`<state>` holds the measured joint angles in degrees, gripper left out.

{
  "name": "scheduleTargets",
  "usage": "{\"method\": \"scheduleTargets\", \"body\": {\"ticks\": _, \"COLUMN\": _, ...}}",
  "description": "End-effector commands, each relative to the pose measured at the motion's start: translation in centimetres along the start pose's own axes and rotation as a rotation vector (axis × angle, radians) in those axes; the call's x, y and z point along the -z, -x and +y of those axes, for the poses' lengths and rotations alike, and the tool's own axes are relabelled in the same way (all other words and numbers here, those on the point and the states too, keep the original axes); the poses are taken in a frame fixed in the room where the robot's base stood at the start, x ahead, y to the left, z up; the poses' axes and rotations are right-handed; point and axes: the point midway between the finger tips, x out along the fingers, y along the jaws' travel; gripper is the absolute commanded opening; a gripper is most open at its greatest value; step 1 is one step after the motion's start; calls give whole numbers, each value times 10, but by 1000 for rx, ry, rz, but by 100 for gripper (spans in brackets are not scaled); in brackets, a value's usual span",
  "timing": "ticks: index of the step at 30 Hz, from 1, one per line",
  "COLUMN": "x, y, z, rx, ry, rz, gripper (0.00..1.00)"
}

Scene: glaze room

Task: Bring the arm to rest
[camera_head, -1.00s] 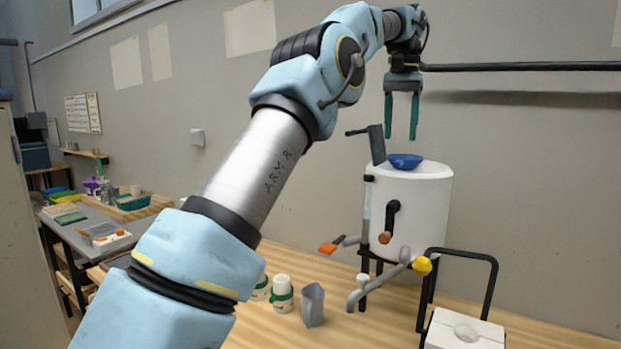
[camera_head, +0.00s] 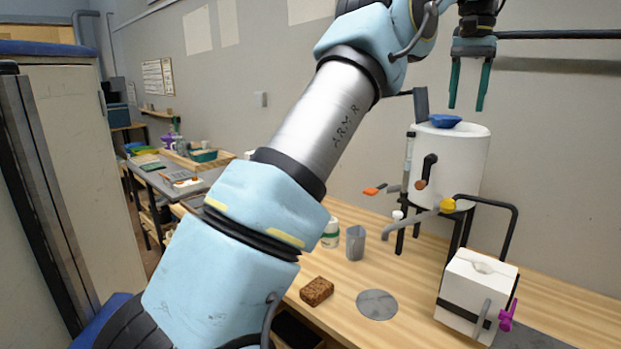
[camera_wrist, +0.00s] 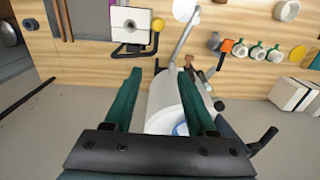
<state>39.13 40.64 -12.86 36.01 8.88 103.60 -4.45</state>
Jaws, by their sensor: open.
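My gripper (camera_head: 466,108) is open and empty, its two green fingers pointing down. It hangs above a white drum (camera_head: 462,160) on black legs, with clear air under the fingertips. The bowl (camera_wrist: 181,129) is partly hidden by a finger there. My arm reaches up and across the middle of the head view.
A dark horizontal rail (camera_head: 560,34) runs along the wall by my gripper. The wooden bench (camera_head: 400,260) holds a grey pitcher (camera_head: 355,243), a brown sponge (camera_head: 317,291), a grey disc (camera_head: 377,304) and a white box (camera_head: 477,290). A tall cabinet (camera_head: 75,170) stands at the left.

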Motion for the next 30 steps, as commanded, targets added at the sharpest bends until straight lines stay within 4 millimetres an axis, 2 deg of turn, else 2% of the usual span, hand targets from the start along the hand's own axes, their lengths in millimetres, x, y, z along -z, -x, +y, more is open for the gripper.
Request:
{"method": "scheduleTargets", "body": {"ticks": 11, "x": -6, "y": -30, "z": -34, "rx": 14, "ry": 42, "rz": 11, "gripper": 56}}
{"method": "scheduleTargets", "body": {"ticks": 17, "x": -21, "y": -62, "z": -68, "rx": 21, "ry": 87, "rz": 23, "gripper": 56}}
{"method": "scheduleTargets", "body": {"ticks": 20, "x": -38, "y": -87, "z": -94, "rx": 27, "ry": 126, "rz": 31, "gripper": 56}}
{"method": "scheduleTargets", "body": {"ticks": 23, "x": -65, "y": -118, "z": -122, "rx": 29, "ry": 178, "rz": 42, "gripper": 56}}
{"method": "scheduleTargets", "body": {"ticks": 26, "x": -99, "y": -149, "z": -149, "rx": 31, "ry": 236, "rz": 53, "gripper": 56}}
{"method": "scheduleTargets", "body": {"ticks": 30, "x": -158, "y": -194, "z": -179, "rx": 31, "ry": 323, "rz": 69, "gripper": 56}}
